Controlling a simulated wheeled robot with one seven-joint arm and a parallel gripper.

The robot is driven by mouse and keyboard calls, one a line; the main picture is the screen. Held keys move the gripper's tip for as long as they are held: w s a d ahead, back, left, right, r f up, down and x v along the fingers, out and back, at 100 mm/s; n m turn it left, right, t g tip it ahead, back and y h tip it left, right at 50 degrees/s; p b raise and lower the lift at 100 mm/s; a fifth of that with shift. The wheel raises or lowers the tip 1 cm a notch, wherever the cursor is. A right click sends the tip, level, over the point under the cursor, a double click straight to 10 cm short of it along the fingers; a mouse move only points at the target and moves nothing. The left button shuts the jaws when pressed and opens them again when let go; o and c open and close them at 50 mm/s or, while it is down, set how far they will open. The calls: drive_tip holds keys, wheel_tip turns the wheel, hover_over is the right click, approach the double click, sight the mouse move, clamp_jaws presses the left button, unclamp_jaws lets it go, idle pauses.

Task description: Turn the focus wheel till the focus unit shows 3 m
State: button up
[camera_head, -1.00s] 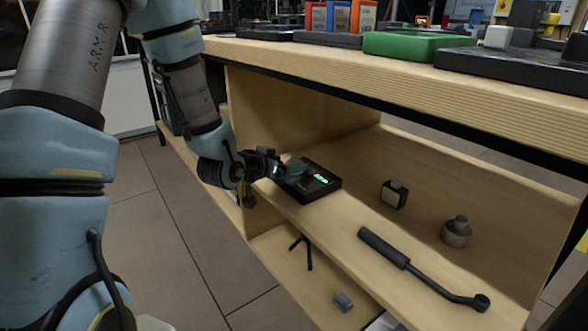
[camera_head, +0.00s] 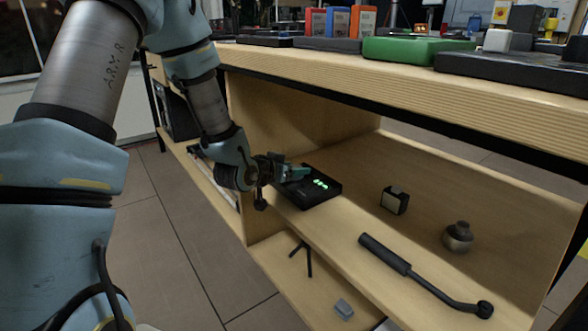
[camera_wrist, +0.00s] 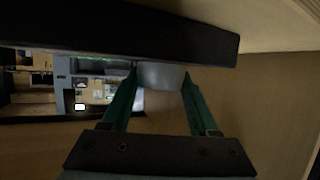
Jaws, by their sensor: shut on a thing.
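The focus unit (camera_head: 323,195) is a flat black box on the shelf under the bench, with green lit characters too small to read. In the wrist view a dark slab (camera_wrist: 150,30), which looks like the unit's body, crosses the top. The grey focus wheel (camera_wrist: 162,76) shows just under it, between my two green fingers. My gripper (camera_head: 301,172) reaches in from the left over the unit's left part and is shut on the wheel; it also shows in the wrist view (camera_wrist: 160,90). In the head view my fingers hide the wheel.
On the same shelf, right of the unit, are a small black-and-white block (camera_head: 394,200), a round metal knob-like thing (camera_head: 458,236) and a black-handled tool (camera_head: 385,253). The wooden benchtop (camera_head: 400,88) overhangs the shelf. A small tripod (camera_head: 304,257) stands lower down.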

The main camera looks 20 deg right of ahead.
drive_tip(key=c, duration=0.7)
drive_tip(key=shift+w+r+m+g+p, duration=0.1)
drive_tip(key=shift+m+g+p, duration=0.5)
drive_tip(key=shift+g+p, duration=0.1)
drive_tip(key=shift+m+g+h, duration=0.4)
drive_tip(key=o, duration=1.4)
drive_tip(key=shift+c, duration=0.2)
drive_tip(key=p+v, duration=0.2)
drive_tip(key=v, duration=0.8)
drive_tip(key=shift+s+a, duration=0.3)
drive_tip(key=shift+a, duration=0.1)
